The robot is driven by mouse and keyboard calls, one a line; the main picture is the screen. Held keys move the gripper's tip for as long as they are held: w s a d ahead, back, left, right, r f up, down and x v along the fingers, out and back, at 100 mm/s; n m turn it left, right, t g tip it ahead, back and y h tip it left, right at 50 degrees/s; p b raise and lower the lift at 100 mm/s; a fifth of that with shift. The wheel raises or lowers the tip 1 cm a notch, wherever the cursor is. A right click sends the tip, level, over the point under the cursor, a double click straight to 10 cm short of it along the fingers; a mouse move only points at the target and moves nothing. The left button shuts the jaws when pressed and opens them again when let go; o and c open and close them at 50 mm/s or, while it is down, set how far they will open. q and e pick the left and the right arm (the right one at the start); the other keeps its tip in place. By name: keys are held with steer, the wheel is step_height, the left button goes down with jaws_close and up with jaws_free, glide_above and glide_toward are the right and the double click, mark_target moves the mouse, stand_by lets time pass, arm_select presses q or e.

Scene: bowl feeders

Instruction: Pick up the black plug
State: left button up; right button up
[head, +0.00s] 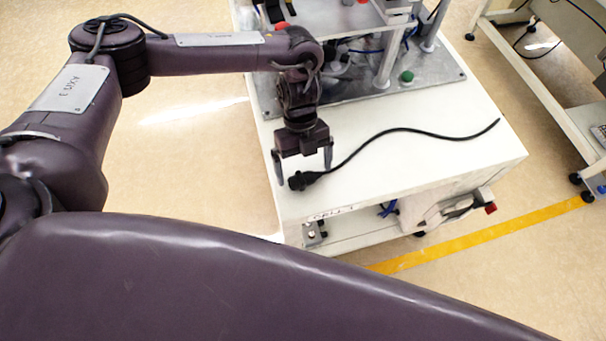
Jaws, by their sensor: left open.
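The black plug (301,181) lies on the white bench top (430,162) near its front left corner. Its black cable (420,130) curves away to the right across the bench. My left gripper (304,177) points down over the plug, with its two fingers apart, one to the left of the plug and one to the right, above the cable side. The fingers do not visibly press on the plug. I cannot tell the exact height of the fingertips above the bench. My right gripper is not in view.
A metal machine plate (440,83) with posts and a green button (406,76) fills the back of the bench. Another wheeled bench (545,85) stands at the right. The front right of the bench top is clear. A yellow line (480,235) marks the floor.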

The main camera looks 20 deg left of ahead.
mark_target(305, 174)
arm_select(q)
steer(key=shift+x, duration=1)
steer(key=shift+w, duration=0.1)
steer(key=c, duration=1.2)
steer(key=shift+o, duration=0.2)
steer(key=shift+r, duration=0.1)
step_height(305, 174, up, 20)
steer(key=w+a+n+t, duration=0.3)
steer(key=n+t, duration=0.1)
steer(key=n, duration=0.9)
steer(key=w+a+n+t, duration=0.3)
steer(key=a+n+t, duration=0.1)
steer(key=n, duration=1)
steer(key=shift+y, duration=0.4)
